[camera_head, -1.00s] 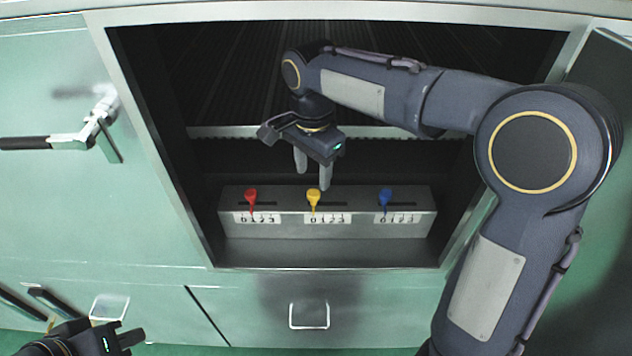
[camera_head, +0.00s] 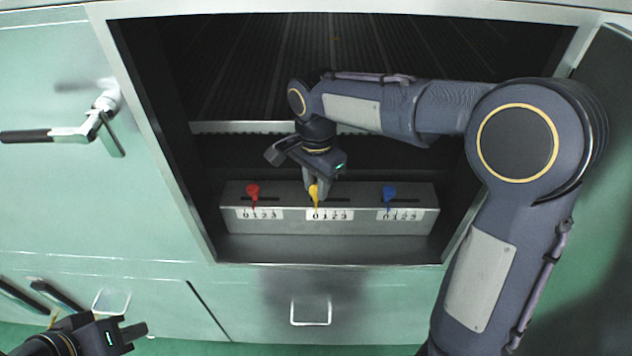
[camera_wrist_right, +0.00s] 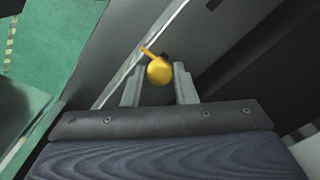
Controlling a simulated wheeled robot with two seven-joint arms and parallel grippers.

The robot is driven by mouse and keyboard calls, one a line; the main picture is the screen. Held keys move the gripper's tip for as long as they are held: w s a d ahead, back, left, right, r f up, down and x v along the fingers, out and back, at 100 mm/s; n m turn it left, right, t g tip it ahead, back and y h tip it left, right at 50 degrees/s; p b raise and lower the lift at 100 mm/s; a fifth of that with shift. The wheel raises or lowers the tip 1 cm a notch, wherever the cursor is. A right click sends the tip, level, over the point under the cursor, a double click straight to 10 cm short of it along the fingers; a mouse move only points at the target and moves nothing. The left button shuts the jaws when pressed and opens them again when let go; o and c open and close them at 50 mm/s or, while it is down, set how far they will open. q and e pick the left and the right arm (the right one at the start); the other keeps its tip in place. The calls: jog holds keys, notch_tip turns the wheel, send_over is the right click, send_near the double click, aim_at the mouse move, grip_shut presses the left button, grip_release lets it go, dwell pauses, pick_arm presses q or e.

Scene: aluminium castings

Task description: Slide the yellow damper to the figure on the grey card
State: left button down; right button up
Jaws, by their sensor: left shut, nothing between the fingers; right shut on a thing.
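The yellow damper (camera_head: 314,194) is a small knob with a pointer in a slot of a grey metal box (camera_head: 330,222). Its pointer stands near the left end of a white scale (camera_head: 332,215) marked 0 to 3. My right gripper (camera_head: 318,191) comes from above and is shut on the yellow knob. In the right wrist view the yellow damper (camera_wrist_right: 159,70) sits between the two fingers. My left gripper (camera_head: 133,336) is shut and empty at the lower left, far from the box. No grey card is visible in these views.
A red damper (camera_head: 253,190) stands left of the yellow one and a blue damper (camera_head: 389,192) right of it, each over its own scale. The box sits inside a dark opening with a metal frame (camera_head: 160,170). A lever handle (camera_head: 90,130) is on the left panel.

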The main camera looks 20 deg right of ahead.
aim_at(347, 200)
grip_shut()
jog(key=shift+s+d, duration=0.3)
jog(key=shift+d, duration=0.7)
jog(key=shift+s+d, duration=0.25)
jog(key=shift+d, duration=0.8)
jog(key=shift+s+d, duration=0.3)
jog(key=shift+d, duration=0.7)
jog(key=o, duration=0.9)
grip_release()
jog(key=shift+s+d, duration=0.1)
jog(key=shift+d, duration=0.05)
jog(key=shift+r, duration=0.15)
notch_tip(347, 200, up, 8)
jog(key=shift+f+p, duration=0.2)
jog(key=shift+p, duration=0.15)
jog(key=shift+f, duration=0.1)
